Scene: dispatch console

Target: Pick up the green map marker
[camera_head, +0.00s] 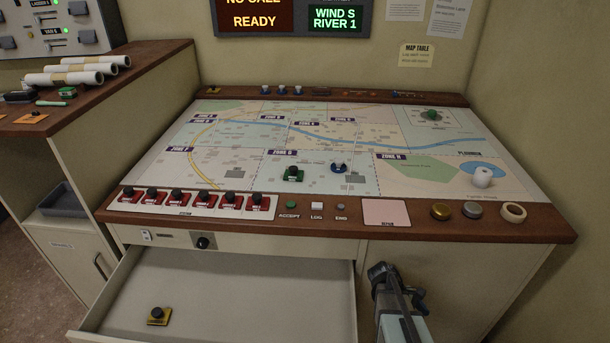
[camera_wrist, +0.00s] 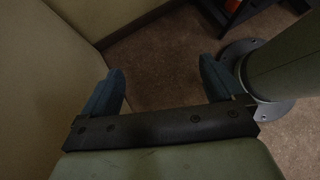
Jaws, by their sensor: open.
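A green map marker (camera_head: 293,174), a green block with a dark knob, stands upright on the map table (camera_head: 240,175) near Zone G. A blue round marker (camera_head: 338,167) is just to its right. Part of my arm (camera_head: 398,305) shows at the bottom of the head view, in front of the table's front and well to the right of the green marker. In the wrist view my gripper (camera_wrist: 160,78) has its two blue-grey fingers apart with only floor between them. The green marker is not in the wrist view.
A drawer (camera_head: 230,290) stands open below the table, with a yellow marker (camera_head: 157,316) in it. The map's middle is mostly clear.

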